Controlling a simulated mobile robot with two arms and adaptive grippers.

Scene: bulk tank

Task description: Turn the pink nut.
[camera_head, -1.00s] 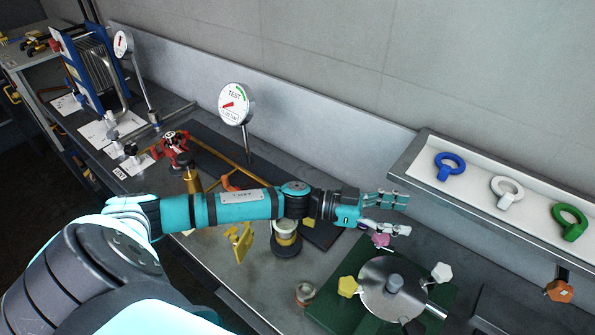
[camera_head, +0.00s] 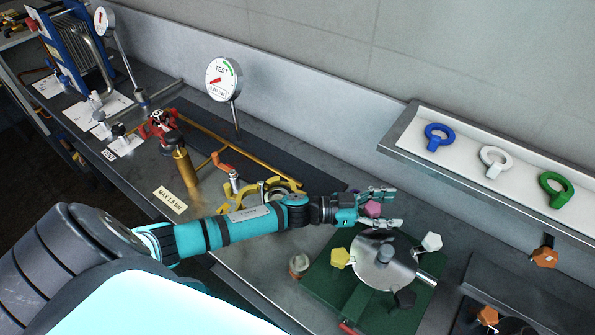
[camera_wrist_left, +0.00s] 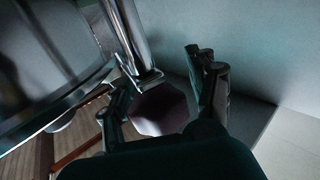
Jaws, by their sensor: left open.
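The pink nut (camera_head: 373,208) sits at the back of the round metal lid (camera_head: 385,262) on the green base. In the left wrist view the nut (camera_wrist_left: 160,110) looks dark purple and lies between the fingers. My left gripper (camera_head: 381,206) is open, with a finger on either side of the nut; I cannot tell whether they touch it. The lid also carries a yellow nut (camera_head: 340,258), a white nut (camera_head: 431,242) and a dark grey nut (camera_head: 405,297). My right gripper is not in view.
A shelf on the right holds a blue ring (camera_head: 439,136), a white ring (camera_head: 495,161) and a green ring (camera_head: 556,189). A round gauge (camera_head: 222,79) stands at the back wall. An orange nut (camera_head: 544,257) is at the right. Yellow pipework lies behind my left arm.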

